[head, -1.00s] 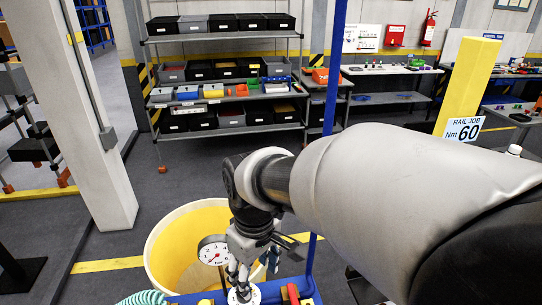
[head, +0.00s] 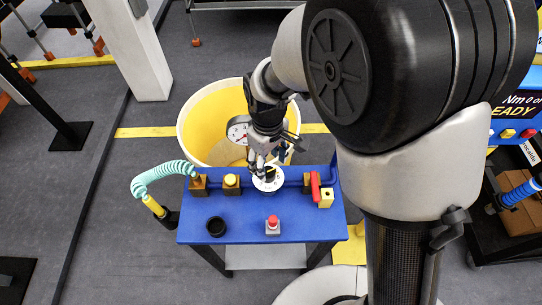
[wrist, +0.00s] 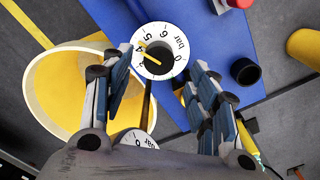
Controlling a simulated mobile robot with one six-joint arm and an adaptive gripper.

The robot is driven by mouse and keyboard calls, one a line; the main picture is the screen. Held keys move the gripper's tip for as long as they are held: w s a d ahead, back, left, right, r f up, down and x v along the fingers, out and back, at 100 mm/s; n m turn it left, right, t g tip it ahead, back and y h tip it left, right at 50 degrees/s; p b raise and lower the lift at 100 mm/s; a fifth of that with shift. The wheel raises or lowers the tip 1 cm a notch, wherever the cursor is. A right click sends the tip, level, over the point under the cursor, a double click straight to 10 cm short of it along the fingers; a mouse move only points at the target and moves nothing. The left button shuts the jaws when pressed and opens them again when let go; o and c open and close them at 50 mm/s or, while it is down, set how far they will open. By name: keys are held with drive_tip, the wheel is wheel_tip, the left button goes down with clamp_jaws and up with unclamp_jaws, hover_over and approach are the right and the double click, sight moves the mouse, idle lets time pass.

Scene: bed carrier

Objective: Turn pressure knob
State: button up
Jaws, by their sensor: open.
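The pressure knob (head: 267,178) sits on a blue table (head: 246,225), within a white ring dial. In the wrist view the knob (wrist: 157,66) has a dark round centre and a yellow pointer directed near the 4. The ring carries bar, 0 and other numbers. My gripper (head: 262,160) hangs over the knob, pointing down. In the wrist view my gripper (wrist: 160,60) is open, with one finger on each side of the dial; contact cannot be told. A white pressure gauge (head: 238,130) shows beside the gripper, its needle unreadable.
A red button (head: 272,225), a black cup (head: 216,226), a yellow knob (head: 231,181) and a red lever (head: 315,186) are on the table. A teal coiled hose (head: 160,175) is at left. A yellow bin (head: 200,115) stands behind.

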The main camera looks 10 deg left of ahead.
sight(269, 172)
drive_tip(key=shift+f+b, duration=0.35)
drive_tip(key=shift+f, duration=2)
drive_tip(key=c, duration=1.1)
